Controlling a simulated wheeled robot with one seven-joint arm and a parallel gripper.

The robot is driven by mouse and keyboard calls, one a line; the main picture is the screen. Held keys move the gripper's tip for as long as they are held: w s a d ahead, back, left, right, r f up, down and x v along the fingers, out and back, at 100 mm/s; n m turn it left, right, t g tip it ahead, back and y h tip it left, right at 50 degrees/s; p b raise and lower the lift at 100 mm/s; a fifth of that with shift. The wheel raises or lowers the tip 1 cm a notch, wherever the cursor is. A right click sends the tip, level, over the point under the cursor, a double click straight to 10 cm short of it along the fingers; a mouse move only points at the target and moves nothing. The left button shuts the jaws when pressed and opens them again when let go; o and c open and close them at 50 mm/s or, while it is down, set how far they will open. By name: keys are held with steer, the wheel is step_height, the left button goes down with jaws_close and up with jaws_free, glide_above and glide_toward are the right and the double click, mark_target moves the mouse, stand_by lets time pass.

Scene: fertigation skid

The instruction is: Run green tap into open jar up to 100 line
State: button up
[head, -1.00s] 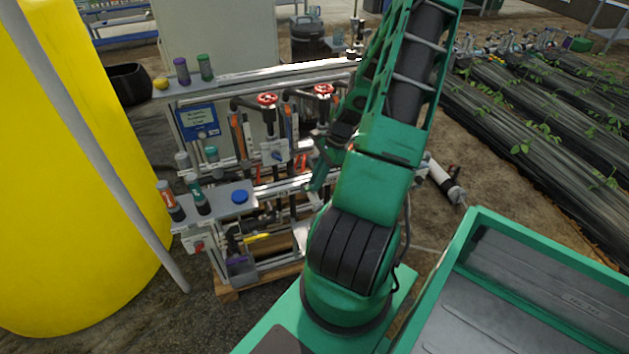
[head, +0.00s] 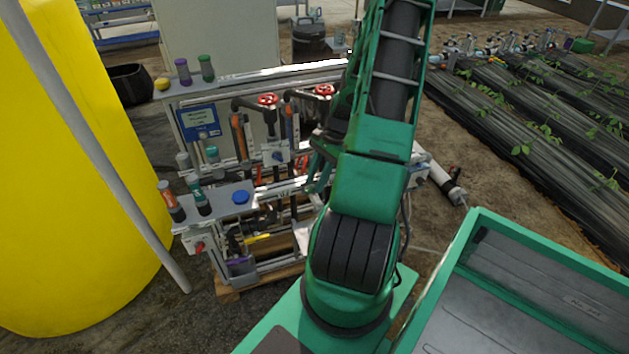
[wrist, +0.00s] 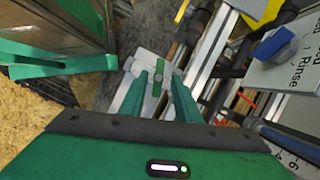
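My gripper (wrist: 158,88) shows in the wrist view with its two green fingers apart. A narrow green bar (wrist: 159,78) on a pale grey block lies in line with the gap between them. It may be the green tap's handle, but I cannot tell for certain, nor whether the fingers touch it. In the head view my arm covers the right middle of the skid, and I cannot make out the fingertips clearly. I cannot identify the open jar or its 100 line in either view.
A yellow tank (head: 70,180) stands left. In the wrist view, a plate marked "Rinse" (wrist: 285,75) is at right. Planting rows lie right.

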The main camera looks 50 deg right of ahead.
steer(key=w+v, duration=0.1)
steer(key=v, duration=0.9)
steer(key=shift+s+d+r, duration=0.2)
steer(key=shift+s+r, duration=0.1)
steer(key=shift+s, duration=0.15)
stand_by(6.5)
